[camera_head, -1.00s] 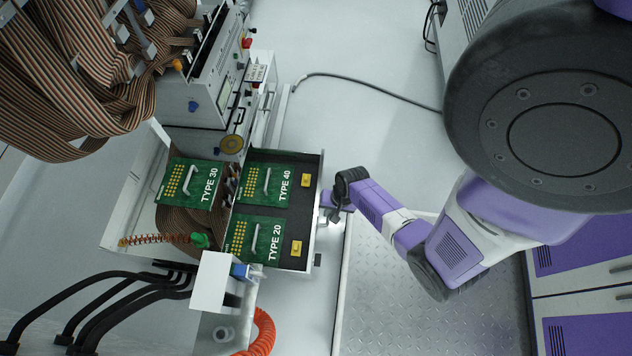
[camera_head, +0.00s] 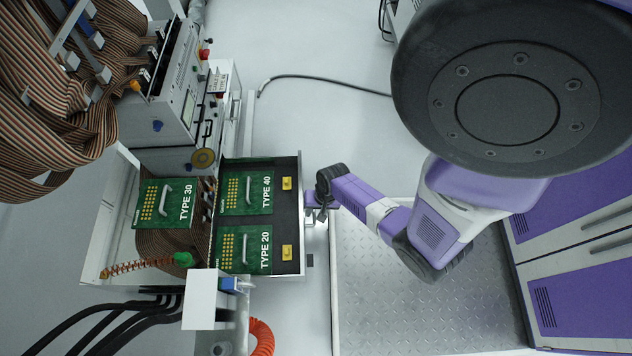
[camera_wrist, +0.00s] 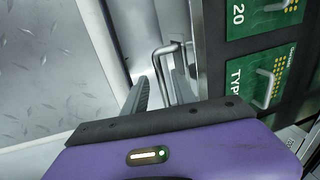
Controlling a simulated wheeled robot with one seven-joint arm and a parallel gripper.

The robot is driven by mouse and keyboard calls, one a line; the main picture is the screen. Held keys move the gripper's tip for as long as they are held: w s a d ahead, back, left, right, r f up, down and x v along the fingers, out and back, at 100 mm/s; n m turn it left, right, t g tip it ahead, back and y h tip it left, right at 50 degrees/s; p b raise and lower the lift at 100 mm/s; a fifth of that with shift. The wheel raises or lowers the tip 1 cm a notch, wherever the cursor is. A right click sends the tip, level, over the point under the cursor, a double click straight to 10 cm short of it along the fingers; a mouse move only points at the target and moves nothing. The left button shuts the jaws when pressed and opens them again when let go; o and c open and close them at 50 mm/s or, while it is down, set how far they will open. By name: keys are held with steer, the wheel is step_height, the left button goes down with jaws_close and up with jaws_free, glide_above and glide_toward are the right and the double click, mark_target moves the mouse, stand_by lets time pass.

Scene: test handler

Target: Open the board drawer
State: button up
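The board drawer (camera_head: 290,218) stands pulled out in the head view, with the green TYPE 40 board (camera_head: 236,189) and TYPE 20 board (camera_head: 232,250) lying in it. Its front edge also shows in the wrist view (camera_wrist: 200,40). A bent metal handle (camera_wrist: 160,62) sticks out from the drawer front. My gripper (camera_head: 311,205) is at the middle of that front. In the wrist view my gripper (camera_wrist: 160,95) has one finger on each side of the handle bar, with a visible gap between the fingers. Contact with the bar is not clear.
The TYPE 30 board (camera_head: 158,208) lies on the unit left of the drawer. Striped ribbon cables (camera_head: 60,110) hang at upper left. A white block (camera_head: 199,300) stands near the drawer's lower corner. Open floor (camera_head: 280,120) lies above the drawer.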

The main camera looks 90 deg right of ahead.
step_height(320, 180, up, 8)
steer(key=s+p, duration=0.1)
steer(key=p, duration=0.3)
steer(key=shift+s+f, duration=0.2)
steer(key=shift+s, duration=0.05)
stand_by(0.3)
steer(key=w+d+r+n+t+h, duration=0.2)
steer(key=w+d+r+h, duration=0.1)
steer(key=w+d+r, duration=0.3)
steer(key=w+r+n+t+h, duration=0.3)
steer(key=r+n, duration=0.2)
steer(key=r, duration=0.5)
steer(key=s+a+r+n+t+y, duration=0.1)
steer(key=a+r+n+t+y, duration=0.3)
steer(key=a+r, duration=0.95)
steer(key=s+a+r+n+t+y, duration=0.2)
steer(key=a+r+n+t, duration=0.3)
steer(key=a+r, duration=0.9)
step_height(320, 180, up, 19)
steer(key=d+n+g+p, duration=0.1)
steer(key=p, duration=1.7)
steer(key=shift+r+n, duration=0.15)
steer(key=shift+n, duration=0.15)
